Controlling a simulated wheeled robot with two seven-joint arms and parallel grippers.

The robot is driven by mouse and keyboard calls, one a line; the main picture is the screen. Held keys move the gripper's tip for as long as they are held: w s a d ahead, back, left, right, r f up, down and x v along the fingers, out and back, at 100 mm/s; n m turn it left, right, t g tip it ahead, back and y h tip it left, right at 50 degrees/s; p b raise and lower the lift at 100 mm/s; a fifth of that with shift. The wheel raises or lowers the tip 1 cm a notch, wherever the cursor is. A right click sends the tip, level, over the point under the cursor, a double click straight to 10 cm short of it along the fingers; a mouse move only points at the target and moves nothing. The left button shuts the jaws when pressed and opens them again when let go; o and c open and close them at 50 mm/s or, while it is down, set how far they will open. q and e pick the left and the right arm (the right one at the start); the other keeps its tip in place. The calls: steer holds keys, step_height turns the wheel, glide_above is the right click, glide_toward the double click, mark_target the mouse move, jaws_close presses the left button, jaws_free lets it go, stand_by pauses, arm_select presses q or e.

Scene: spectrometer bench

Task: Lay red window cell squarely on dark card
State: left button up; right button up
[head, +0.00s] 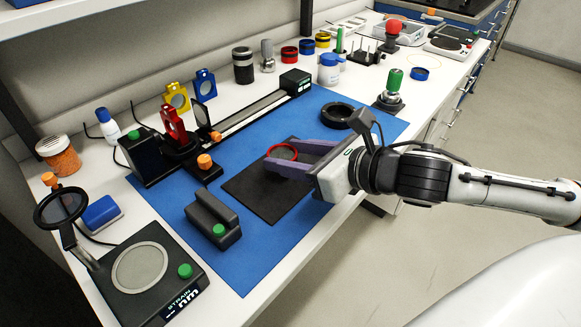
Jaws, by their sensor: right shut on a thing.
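The red window cell (284,148), a round red-rimmed piece, is between the fingertips of my right gripper (281,160). The gripper is shut on it, and its purple fingers hide part of the cell. The dark card (262,196) lies flat on the blue mat, below the fingers. The cell shows over the card's far part; I cannot tell whether it touches the card. My left gripper is not in view.
A rail (245,115) with a red mount (173,124) stands behind the card. A black block (212,220) is left of it, and a black ring (337,115) lies to the right. The blue mat (255,255) is clear in front.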

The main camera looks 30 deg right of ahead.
step_height(320, 180, down, 3)
steer(key=shift+r, duration=0.15)
steer(key=o, duration=1.1)
